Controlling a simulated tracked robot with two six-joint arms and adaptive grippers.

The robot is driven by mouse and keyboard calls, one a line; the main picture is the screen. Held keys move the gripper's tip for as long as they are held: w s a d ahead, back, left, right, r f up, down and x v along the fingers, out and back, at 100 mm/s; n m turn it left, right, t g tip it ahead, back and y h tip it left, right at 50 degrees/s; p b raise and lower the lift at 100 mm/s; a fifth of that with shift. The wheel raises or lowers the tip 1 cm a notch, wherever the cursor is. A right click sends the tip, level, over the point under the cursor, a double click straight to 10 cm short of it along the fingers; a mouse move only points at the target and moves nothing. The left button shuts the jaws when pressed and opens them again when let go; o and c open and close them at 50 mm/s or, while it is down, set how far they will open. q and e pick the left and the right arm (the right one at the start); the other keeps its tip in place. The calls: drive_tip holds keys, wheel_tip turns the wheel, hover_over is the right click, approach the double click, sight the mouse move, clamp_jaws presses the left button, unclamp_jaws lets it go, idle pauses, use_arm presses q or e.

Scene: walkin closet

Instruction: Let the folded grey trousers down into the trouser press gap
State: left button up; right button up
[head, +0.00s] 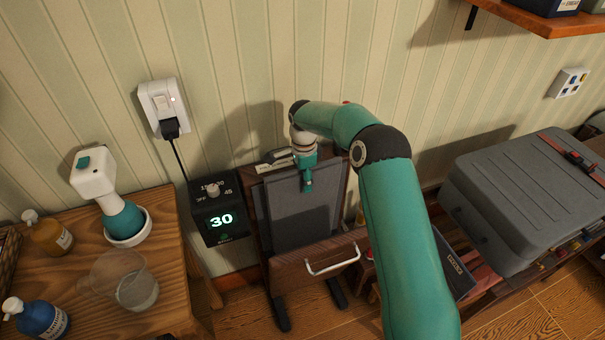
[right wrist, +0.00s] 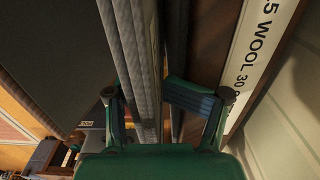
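The folded grey trousers (head: 287,212) hang upright as a flat panel at the trouser press (head: 300,272). Their lower part is hidden behind the press's wooden front panel. My right gripper (head: 307,182) comes down from above at their top edge. The wooden back board (right wrist: 212,45) with a wool label is at the right there, with a narrow dark gap beside the cloth. My left gripper is out of view.
A wooden table (head: 165,318) with bottles, a jug and a steamer stands at left. A grey case (head: 525,205) sits at right. My right arm covers the area right of the press.

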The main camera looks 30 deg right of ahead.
drive_tip(key=shift+f, duration=0.3)
drive_tip(key=shift+r, duration=0.3)
drive_tip(key=shift+a+r, duration=0.1)
drive_tip(key=shift+r, duration=0.35)
wheel_tip(320, 180, up, 11)
idle(0.6)
